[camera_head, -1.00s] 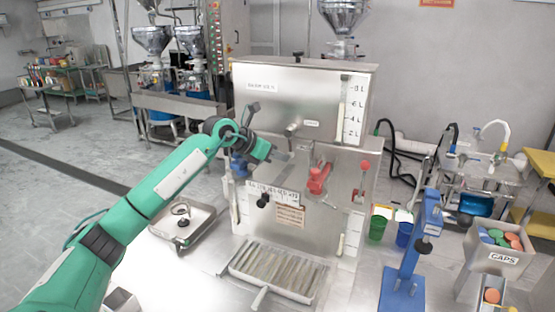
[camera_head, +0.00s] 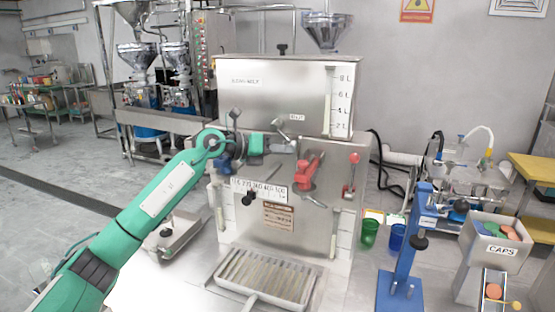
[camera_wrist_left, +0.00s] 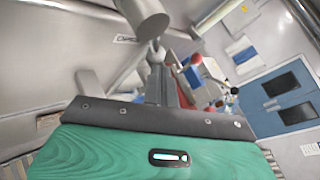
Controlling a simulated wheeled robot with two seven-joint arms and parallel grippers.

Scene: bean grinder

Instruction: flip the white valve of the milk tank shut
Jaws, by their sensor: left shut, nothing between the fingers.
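The steel milk tank (camera_head: 275,95) is the upper box of the machine in the head view. A pale grey, cylinder-shaped valve piece (camera_head: 279,125) sticks out below its front, beside a small label. My left gripper (camera_head: 288,147) is shut and empty, just below this piece. In the left wrist view the pale cylinder (camera_wrist_left: 142,14) is above the shut left fingers (camera_wrist_left: 160,72), with a pale rounded end (camera_wrist_left: 157,50) close to their tips. I cannot tell whether they touch. My right gripper is out of view.
Red levers (camera_head: 309,172) sit to the right of the gripper on the machine front. A slatted drip tray (camera_head: 265,277) lies below. A blue press (camera_head: 404,260), cups and a caps box (camera_head: 497,246) stand at the right.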

